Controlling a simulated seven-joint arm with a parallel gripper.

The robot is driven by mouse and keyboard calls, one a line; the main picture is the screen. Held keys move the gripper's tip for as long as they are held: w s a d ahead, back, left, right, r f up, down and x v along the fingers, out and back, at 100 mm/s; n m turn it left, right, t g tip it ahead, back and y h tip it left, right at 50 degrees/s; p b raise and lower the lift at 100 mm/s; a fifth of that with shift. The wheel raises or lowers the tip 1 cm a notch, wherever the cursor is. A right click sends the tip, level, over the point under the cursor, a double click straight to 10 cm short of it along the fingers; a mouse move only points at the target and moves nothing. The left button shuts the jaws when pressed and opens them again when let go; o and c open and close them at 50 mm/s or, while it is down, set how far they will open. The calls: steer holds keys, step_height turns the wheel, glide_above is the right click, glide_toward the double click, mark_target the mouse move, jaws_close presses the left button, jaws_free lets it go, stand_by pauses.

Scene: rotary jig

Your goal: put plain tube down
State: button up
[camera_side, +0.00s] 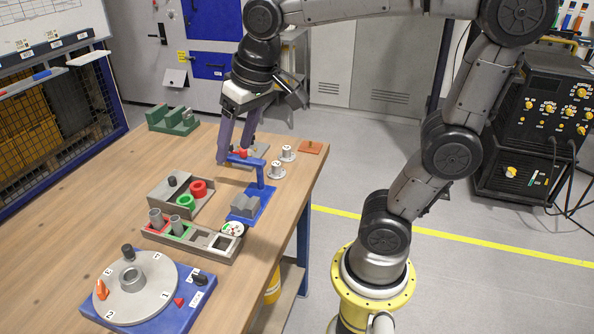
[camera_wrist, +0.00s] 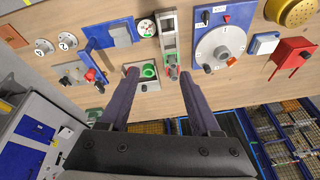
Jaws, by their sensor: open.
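A short grey cylinder (camera_side: 131,278) sits at the middle of the round turntable (camera_side: 152,288) on a blue base. My gripper (camera_side: 237,154) is open and empty, over the far part of the bench behind the blue stand. In the wrist view its spread fingers (camera_wrist: 159,74) show nothing between them. The rack (camera_wrist: 169,20) and turntable (camera_wrist: 221,46) also show there.
A blue stand (camera_side: 264,193) with a raised arm is close to my gripper. A grey tray (camera_side: 160,195) holds red and green rings. White spools (camera_side: 277,169) and a green fixture (camera_side: 173,121) stand farther back.

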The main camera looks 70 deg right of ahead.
steer(key=s+f+n+t, duration=0.1)
steer(key=s+f+n, duration=0.2)
steer(key=s, duration=0.8)
steer(key=shift+d+f+t, duration=0.3)
steer(key=shift+f+t, duration=0.1)
steer(key=shift+f, duration=0.4)
